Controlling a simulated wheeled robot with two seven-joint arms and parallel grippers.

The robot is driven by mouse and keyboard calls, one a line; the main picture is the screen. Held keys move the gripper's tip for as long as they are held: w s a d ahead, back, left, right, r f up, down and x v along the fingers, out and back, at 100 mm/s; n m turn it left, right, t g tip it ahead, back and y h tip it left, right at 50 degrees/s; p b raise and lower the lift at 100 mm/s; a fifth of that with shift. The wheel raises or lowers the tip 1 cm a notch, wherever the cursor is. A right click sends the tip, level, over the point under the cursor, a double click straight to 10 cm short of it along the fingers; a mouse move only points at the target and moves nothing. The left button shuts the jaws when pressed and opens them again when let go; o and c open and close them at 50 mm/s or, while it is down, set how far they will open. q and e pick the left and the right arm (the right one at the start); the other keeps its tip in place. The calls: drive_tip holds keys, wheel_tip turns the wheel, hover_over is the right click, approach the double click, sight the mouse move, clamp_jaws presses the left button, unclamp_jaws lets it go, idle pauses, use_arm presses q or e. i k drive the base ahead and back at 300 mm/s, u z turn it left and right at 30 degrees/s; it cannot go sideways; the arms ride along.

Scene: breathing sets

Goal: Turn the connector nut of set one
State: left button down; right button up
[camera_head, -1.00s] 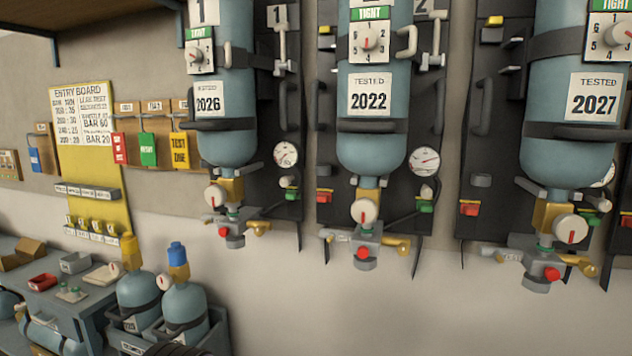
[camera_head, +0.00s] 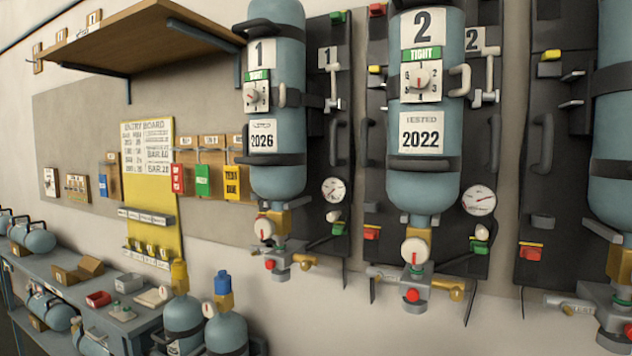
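Set one is the blue-grey cylinder (camera_head: 277,165) marked 1 and 2026, hanging upright on a dark backplate left of set two. A brass valve block (camera_head: 278,219) with a white, red-marked knob (camera_head: 264,229) sits under it. Below are a grey fitting with a red button (camera_head: 270,264) and a brass end piece (camera_head: 304,261) on the right. I cannot tell which part is the connector nut. A dial marked TIGHT (camera_head: 256,92) is on the cylinder's upper front. Neither of my grippers shows in the view.
Set two (camera_head: 424,170), marked 2022, hangs to the right, with a third cylinder (camera_head: 614,150) at the right edge. A wooden shelf (camera_head: 150,35) juts out at upper left. A bench (camera_head: 115,325) and spare cylinders (camera_head: 183,322) stand at lower left.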

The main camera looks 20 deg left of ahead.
sight(279, 275)
drive_tip(key=u, duration=0.65)
drive_tip(key=k, duration=0.3)
drive_tip(key=u, duration=0.25)
drive_tip(key=i, duration=0.35)
drive_tip(key=z, duration=0.05)
